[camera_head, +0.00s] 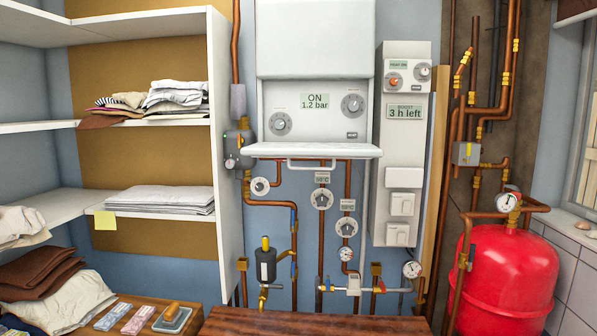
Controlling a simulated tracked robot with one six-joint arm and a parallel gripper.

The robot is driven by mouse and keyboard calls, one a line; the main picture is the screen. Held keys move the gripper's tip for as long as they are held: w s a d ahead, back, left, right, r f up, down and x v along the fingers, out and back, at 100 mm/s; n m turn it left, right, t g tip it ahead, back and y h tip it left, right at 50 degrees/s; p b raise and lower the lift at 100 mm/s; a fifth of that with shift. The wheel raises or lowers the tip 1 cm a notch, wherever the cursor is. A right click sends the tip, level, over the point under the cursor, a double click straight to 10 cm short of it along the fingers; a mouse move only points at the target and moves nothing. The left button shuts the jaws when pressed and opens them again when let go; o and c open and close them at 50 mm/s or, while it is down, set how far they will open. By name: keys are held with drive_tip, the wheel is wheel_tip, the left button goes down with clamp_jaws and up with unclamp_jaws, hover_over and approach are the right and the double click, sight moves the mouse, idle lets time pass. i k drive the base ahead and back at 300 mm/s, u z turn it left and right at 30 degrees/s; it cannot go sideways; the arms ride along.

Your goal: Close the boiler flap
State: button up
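The white boiler (316,40) hangs on the blue wall at the upper middle of the picture. Its control panel is uncovered, with a display (315,101) reading "ON 1.2 bar", a dial at each side and a small button. The boiler flap (318,151) is open. It sticks out roughly level from the boiler's lower edge, and a white bar handle (312,165) shows just under its front edge. Nothing lies on the flap. My gripper is not in view.
Copper pipes with gauges (321,199) run below the flap. A white control box (403,110) stands close to the right. White shelves (228,150) with folded laundry are at left, a red tank (507,275) at right. A brown wooden surface (310,323) lies below.

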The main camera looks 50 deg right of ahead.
sight(333, 151)
drive_tip(key=z, duration=0.05)
drive_tip(key=i, duration=1)
drive_tip(key=u, duration=0.05)
